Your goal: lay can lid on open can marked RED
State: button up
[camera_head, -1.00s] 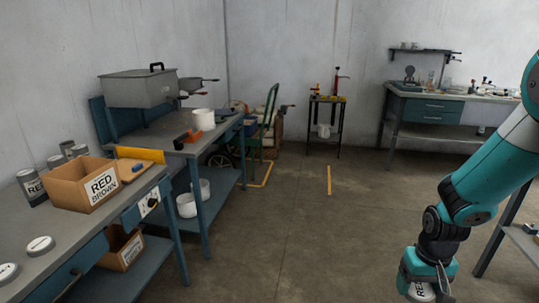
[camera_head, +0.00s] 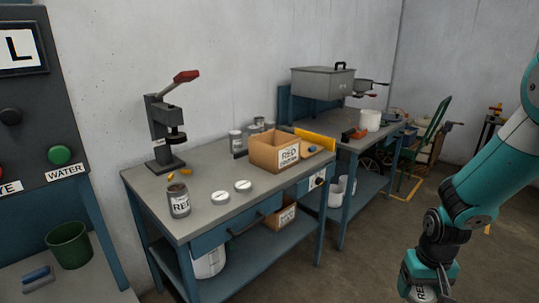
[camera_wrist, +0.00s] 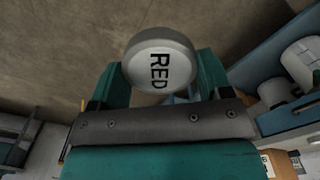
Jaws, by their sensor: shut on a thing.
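My gripper (camera_head: 425,291) is at the lower right of the head view, away from the bench. It is shut on a round pale can lid (camera_wrist: 160,62) marked RED, which the wrist view shows between the two fingers. A part of this lid also shows at the bottom edge of the head view. The open can marked RED (camera_head: 179,202) stands upright at the front left of the grey workbench (camera_head: 222,212), apart from my gripper. Its label faces me.
Two white lids (camera_head: 220,197) lie near the can. A can press (camera_head: 165,130) with a red handle stands behind it. A cardboard box (camera_head: 277,150) marked RED BROWN sits to the right, with several cans behind. A control panel (camera_head: 25,110) is at the far left.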

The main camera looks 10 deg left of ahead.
aim_at(177, 193)
jog(key=u, duration=1.1)
jog(key=i, duration=0.15)
jog(key=u, duration=0.05)
